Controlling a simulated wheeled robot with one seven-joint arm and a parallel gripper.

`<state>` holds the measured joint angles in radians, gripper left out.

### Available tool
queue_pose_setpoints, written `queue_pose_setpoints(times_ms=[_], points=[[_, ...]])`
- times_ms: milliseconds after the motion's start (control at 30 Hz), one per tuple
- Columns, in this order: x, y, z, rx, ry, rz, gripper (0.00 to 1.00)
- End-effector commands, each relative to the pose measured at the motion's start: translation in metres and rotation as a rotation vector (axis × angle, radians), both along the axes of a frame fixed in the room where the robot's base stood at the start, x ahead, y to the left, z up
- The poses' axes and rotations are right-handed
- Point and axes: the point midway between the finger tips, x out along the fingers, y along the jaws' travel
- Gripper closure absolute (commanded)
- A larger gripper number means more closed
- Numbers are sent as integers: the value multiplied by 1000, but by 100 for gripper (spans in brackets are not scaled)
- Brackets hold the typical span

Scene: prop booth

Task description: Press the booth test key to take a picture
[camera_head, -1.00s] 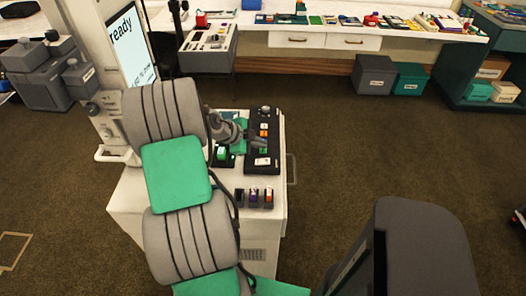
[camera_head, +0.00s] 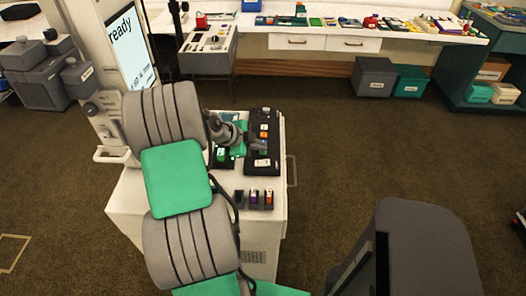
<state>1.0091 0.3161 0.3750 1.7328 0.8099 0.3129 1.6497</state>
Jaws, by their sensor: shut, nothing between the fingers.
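The booth's white cabinet (camera_head: 130,205) stands in front of me, with a tall screen (camera_head: 130,48) reading "ready". On its top lies a long black control strip (camera_head: 262,172) with orange, white and other coloured keys. A smaller black box with a green key (camera_head: 221,155) sits to its left. I cannot read which key is the test key. My gripper (camera_head: 257,147) is shut and empty, low over the strip's middle. It hides part of the strip, and I cannot tell whether the tips touch a key.
Several small dark holders with coloured tops (camera_head: 254,198) stand on the cabinet's front part. A dark grey chair-like shape (camera_head: 415,245) is at the lower right. A long white counter (camera_head: 350,32) with many small items runs along the back. The brown floor between is clear.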

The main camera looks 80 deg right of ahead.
Motion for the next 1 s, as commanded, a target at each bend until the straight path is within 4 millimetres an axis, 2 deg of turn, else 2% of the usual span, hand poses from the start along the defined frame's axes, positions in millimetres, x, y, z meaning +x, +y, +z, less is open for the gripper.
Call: queue_pose_setpoints(times_ms=[633, 1000], points=[[0, 0, -3, 0, 0, 0, 100], [0, 0, 13, 0, 1, 1, 100]])
